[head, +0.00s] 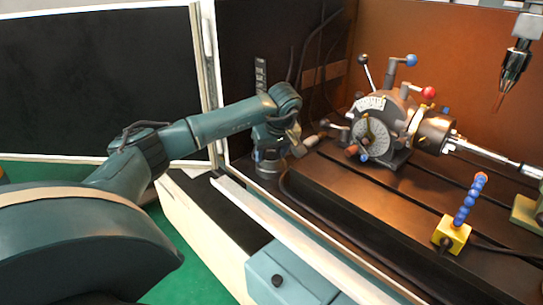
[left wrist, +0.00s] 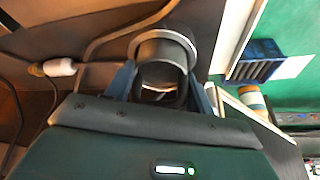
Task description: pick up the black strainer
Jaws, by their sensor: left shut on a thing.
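The black strainer (left wrist: 164,47) shows in the left wrist view as a dark round cup with a grey rim. My left gripper (left wrist: 160,88) has its two blue fingers on either side of it and is shut on it. In the head view, the strainer (head: 268,168) is partly hidden under my left gripper (head: 270,152), at the back left corner of the machine bed. I cannot tell whether its bottom touches the surface. My right gripper is not in view.
The indexing chuck (head: 385,130), with several ball-ended levers, stands right of my gripper. A yellow block with a blue hose (head: 453,235) sits on the slotted bed. Cables hang behind my gripper. A white-edged panel (head: 208,70) stands to its left.

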